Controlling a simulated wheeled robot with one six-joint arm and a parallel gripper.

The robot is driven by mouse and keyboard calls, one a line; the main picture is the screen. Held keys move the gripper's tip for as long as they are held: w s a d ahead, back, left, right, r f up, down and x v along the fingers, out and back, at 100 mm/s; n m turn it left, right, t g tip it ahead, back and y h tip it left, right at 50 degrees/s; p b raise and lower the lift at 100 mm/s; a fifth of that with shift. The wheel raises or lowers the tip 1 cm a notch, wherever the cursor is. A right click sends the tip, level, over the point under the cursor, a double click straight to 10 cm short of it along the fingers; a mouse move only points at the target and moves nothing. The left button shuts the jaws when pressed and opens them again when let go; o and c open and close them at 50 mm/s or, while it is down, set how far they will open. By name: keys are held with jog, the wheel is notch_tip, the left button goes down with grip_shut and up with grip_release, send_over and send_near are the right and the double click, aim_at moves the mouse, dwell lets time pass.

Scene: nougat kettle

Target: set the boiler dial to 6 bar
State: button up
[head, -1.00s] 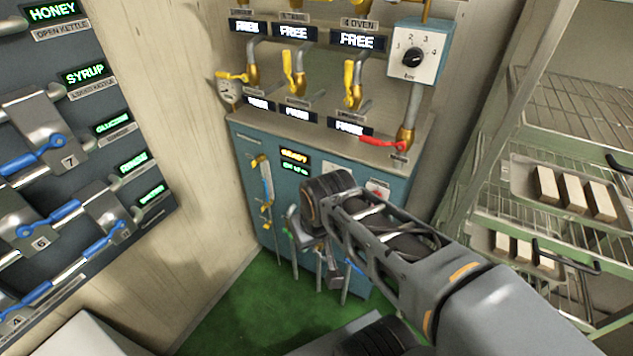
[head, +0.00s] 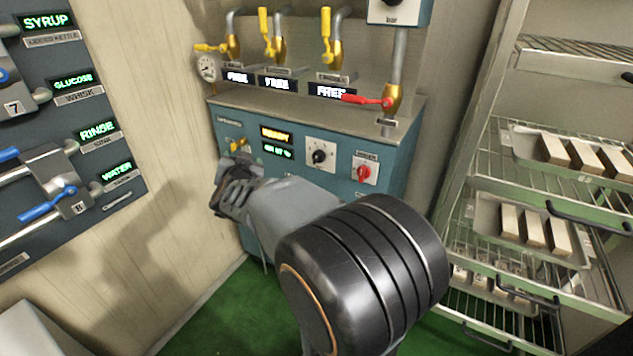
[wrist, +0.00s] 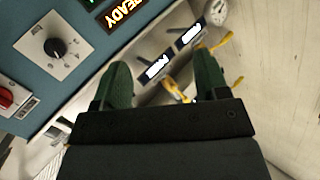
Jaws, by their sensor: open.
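A black dial on a white square plate (head: 320,154) sits on the teal boiler cabinet front, right of the lit displays. It also shows in the wrist view (wrist: 57,48), at the upper left; its scale is too small to read. A second dial on a white plate marked "bar" (head: 397,14) is cut off at the top of the head view. My gripper is open and empty in the wrist view (wrist: 165,82), its two dark green fingers apart and touching no dial. In the head view my arm hides much of the cabinet's lower front.
A red knob (head: 365,172) is right of the black dial. An amber "READY" display (head: 276,135) is left of it. Yellow-handled valves and a red lever (head: 366,99) stand above the cabinet. A wire rack with trays (head: 535,215) is at right, a valve panel (head: 45,150) at left.

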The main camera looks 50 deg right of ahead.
aim_at(316, 157)
jog(key=s+d+f+m+g+h+b, duration=0.6)
jog(key=d+f+m+g+h, duration=0.25)
jog(key=d, duration=0.25)
jog(key=shift+n+y, duration=0.25)
jog(key=shift+y, duration=0.1)
jog(key=x, duration=0.4)
jog(key=b+x, duration=0.1)
jog(key=x, duration=0.3)
jog(key=r+b+x, duration=0.1)
jog(key=x, duration=0.4)
jog(key=shift+s+d+r, duration=0.1)
jog(key=c, duration=0.9)
